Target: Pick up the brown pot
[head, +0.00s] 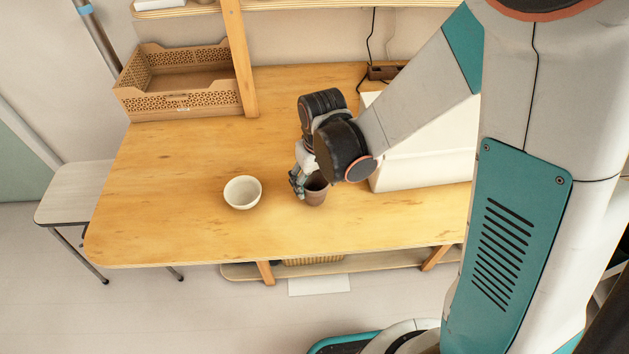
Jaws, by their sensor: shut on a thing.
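The brown pot (316,196) is upright at the middle of the wooden table, partly hidden behind my wrist and fingers. My gripper (298,184) comes down from above on the pot's left side and is shut on it, at its rim or wall. Whether the pot's base touches the table or is slightly above it, I cannot tell.
A white bowl (242,193) stands just left of the pot. A white box (415,160) stands close on the right, behind my arm. A brown perforated crate (180,105) and a wooden post (238,60) are at the back left. The table's front left (150,230) is clear.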

